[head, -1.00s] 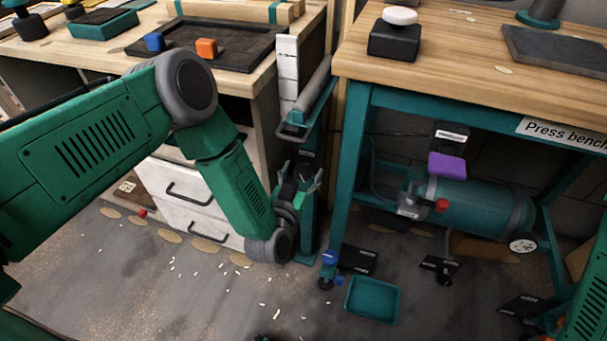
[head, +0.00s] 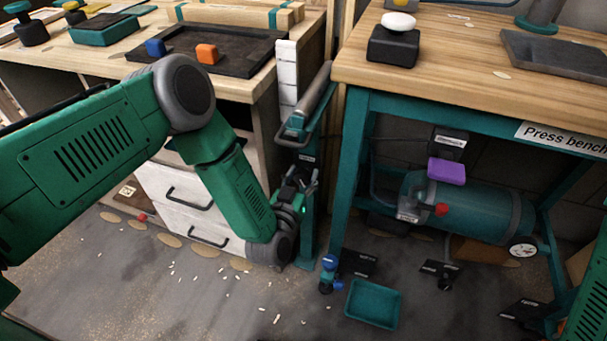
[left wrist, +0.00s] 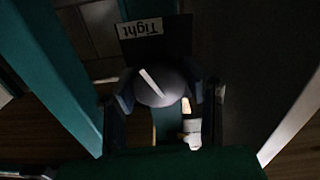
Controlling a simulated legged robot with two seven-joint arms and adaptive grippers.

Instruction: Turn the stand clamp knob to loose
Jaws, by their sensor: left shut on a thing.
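The clamp knob (left wrist: 159,86) is a round grey knob with a white pointer line, seen in the left wrist view. The line runs diagonally from upper left to lower right. Behind it is a dark plate with a white label (left wrist: 141,28) reading "Tight", upside down in this view. My left gripper (head: 302,181) is at the teal stand (head: 310,228) between the benches. In the left wrist view, the gripper fingers (left wrist: 160,97) sit on both sides of the knob, shut on it. In the head view the gripper hides the knob. My right gripper is out of view.
The press bench (head: 352,170) stands close to the right of the stand, with a teal tank (head: 478,208) beneath. A white drawer unit (head: 183,190) is on the left. A small teal tray (head: 373,304) lies on the floor ahead.

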